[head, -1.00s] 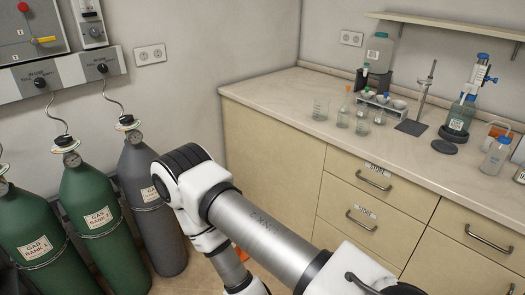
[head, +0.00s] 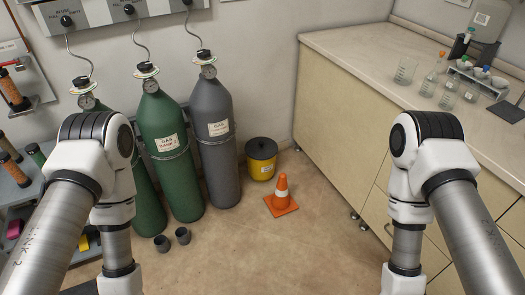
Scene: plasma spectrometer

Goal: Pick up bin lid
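A yellow bin (head: 261,168) stands on the floor in the corner, between the grey gas cylinder and the cabinet. Its dark round lid (head: 261,148) sits on top, with a small knob in the middle. Both of my arms show at the left and right sides of the head view, with their forearms running down out of the picture. Neither gripper is in view, so I cannot see whether they are open or shut. Both visible arm parts are apart from the bin.
An orange cone (head: 281,195) stands on the floor just in front of the bin. Gas cylinders, one grey (head: 214,140), line the wall on the left. Two small dark cups (head: 162,243) are on the floor. A cabinet (head: 345,125) is at the right. The middle floor is clear.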

